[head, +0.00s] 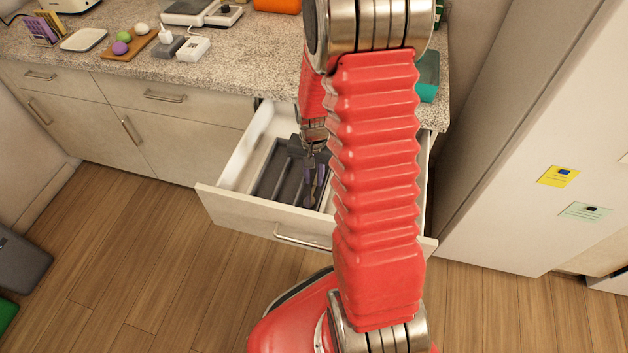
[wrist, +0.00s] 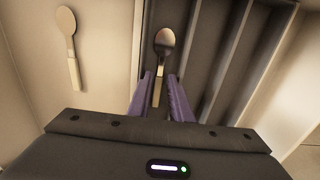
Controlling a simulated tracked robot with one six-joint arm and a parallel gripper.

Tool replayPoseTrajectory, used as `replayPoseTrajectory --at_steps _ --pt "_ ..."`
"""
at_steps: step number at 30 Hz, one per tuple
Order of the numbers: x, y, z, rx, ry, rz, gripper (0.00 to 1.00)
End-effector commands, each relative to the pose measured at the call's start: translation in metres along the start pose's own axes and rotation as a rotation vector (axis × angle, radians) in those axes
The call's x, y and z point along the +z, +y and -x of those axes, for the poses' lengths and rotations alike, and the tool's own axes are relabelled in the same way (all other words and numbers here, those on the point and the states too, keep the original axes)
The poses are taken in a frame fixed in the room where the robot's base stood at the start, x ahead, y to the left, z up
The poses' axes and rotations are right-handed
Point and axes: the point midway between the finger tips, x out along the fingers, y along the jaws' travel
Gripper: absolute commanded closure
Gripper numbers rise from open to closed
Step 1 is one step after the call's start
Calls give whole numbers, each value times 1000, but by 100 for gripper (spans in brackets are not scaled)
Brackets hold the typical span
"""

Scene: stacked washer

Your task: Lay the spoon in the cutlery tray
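A spoon (wrist: 163,43) with a shiny bowl and pale handle shows in the wrist view, over the leftmost compartment of the grey cutlery tray (wrist: 271,38). The tray is in the open drawer, also in the head view (head: 268,178). My gripper (wrist: 160,76) points down there, its purple fingers parted on either side of the handle. A narrow gap shows at the right finger; contact at the left finger is unclear. A second, pale spoon (wrist: 67,22) lies on the drawer floor left of the tray.
The drawer (head: 237,202) is pulled out under the counter (head: 255,62). Its walls and the tray's dividers stand close around my gripper. A white fridge (head: 530,150) stands at the right. A teal container (head: 428,75) is on the counter behind my arm.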

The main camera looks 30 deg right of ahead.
Motion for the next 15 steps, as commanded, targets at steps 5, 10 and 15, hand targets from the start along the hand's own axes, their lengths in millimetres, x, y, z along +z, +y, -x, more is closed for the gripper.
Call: replayPoseTrajectory --at_steps 5,10,15 --pt "-1 0 25 -1 3 0 81" --pt "-1 0 49 -2 3 0 81" --pt "-1 0 72 -2 3 0 81"
